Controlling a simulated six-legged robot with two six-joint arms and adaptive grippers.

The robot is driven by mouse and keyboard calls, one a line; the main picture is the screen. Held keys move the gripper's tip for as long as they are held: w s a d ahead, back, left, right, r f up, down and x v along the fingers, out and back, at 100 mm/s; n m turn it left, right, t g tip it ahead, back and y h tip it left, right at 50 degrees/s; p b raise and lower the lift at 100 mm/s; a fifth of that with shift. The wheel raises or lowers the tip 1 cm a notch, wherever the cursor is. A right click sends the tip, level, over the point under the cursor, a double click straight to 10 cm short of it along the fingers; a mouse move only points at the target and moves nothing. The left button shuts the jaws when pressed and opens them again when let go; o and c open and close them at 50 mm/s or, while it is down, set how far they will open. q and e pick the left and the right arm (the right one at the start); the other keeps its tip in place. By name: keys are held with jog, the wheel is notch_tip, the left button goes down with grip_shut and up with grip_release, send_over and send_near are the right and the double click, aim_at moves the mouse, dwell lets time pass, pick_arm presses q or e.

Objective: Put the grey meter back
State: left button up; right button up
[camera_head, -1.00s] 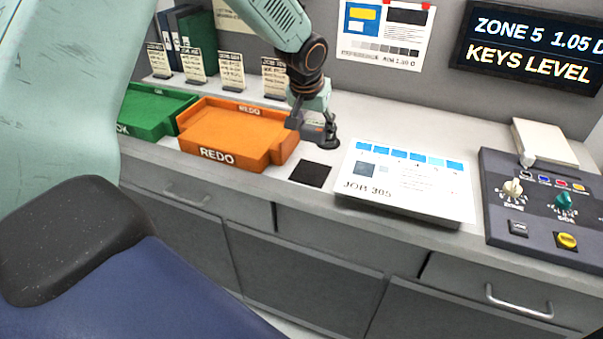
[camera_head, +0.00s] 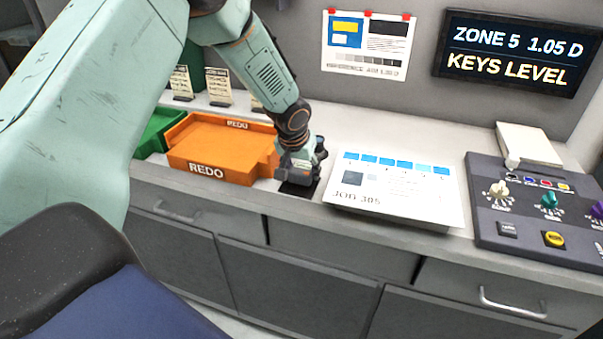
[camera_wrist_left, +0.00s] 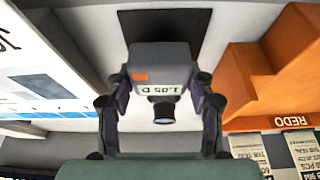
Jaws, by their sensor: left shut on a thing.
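The grey meter (camera_wrist_left: 160,70) shows in the left wrist view, with a small display reading 1.05 D and an orange mark. My left gripper (camera_wrist_left: 162,100) is shut on it, one finger on each side. In the head view my left gripper (camera_head: 300,172) is low at the black square mat (camera_head: 297,190), between the orange tray and the job sheet. The mat also shows in the wrist view (camera_wrist_left: 190,22), behind and partly hidden by the meter. I cannot tell whether the meter touches the mat. My right gripper is not in view.
The orange REDO tray (camera_head: 215,180) stands just left of the mat, a green tray (camera_head: 155,135) beyond it. The JOB 385 sheet (camera_head: 395,200) lies close on the right. A control panel (camera_head: 530,225) with knobs is further right. A wall display (camera_head: 515,52) reads KEYS LEVEL.

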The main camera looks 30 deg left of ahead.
pick_arm(q)
jog(key=shift+a+f, duration=0.15)
jog(key=shift+f, duration=0.45)
jog(key=shift+a+f, duration=0.25)
jog(key=shift+a, duration=0.05)
jog(key=shift+d+f, duration=0.1)
jog(key=shift+d, duration=0.05)
jog(key=o, duration=0.9)
jog(key=shift+d, duration=0.2)
jog(key=o, duration=0.3)
jog(key=shift+s+a, duration=0.1)
jog(key=shift+a, duration=0.2)
jog(key=shift+d+r, duration=0.25)
jog(key=shift+r, duration=0.15)
jog(key=v, duration=1.1)
jog(key=shift+s+a+r+b, duration=0.1)
jog(key=shift+s+r+b, duration=0.1)
jog(key=shift+r+b, duration=0.1)
